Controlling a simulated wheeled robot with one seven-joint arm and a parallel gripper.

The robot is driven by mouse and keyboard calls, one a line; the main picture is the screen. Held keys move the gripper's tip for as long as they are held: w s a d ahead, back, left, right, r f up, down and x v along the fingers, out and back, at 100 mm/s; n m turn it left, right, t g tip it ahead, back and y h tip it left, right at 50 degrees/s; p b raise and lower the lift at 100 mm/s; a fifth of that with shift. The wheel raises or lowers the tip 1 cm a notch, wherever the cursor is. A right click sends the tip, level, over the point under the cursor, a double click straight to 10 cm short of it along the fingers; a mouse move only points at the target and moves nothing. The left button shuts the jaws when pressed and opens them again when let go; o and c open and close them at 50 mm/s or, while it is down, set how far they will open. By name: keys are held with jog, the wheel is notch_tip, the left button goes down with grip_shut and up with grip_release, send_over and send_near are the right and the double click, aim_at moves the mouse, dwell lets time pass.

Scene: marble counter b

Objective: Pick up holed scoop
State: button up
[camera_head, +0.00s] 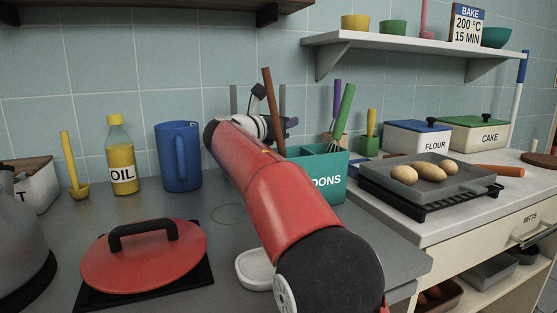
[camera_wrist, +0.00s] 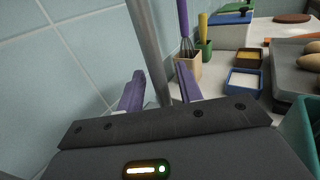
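No perforated scoop head shows in either view, so I cannot confirm which utensil is the holed scoop. In the wrist view a long grey metal handle (camera_wrist: 148,40) runs down between the two purple fingers of my gripper (camera_wrist: 160,78). The fingers are apart, with gaps visible beside the handle.
A blue jug (camera_head: 178,160), an oil bottle (camera_head: 120,160) and a yellow ladle (camera_head: 70,165) stand left along the wall. A red lid (camera_head: 145,260) lies in front. A grey tray (camera_head: 430,180) with potatoes is right. A shelf (camera_head: 410,45) overhangs the back.

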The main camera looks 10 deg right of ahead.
grip_shut()
jog(key=shift+r, duration=0.1)
dwell(0.3)
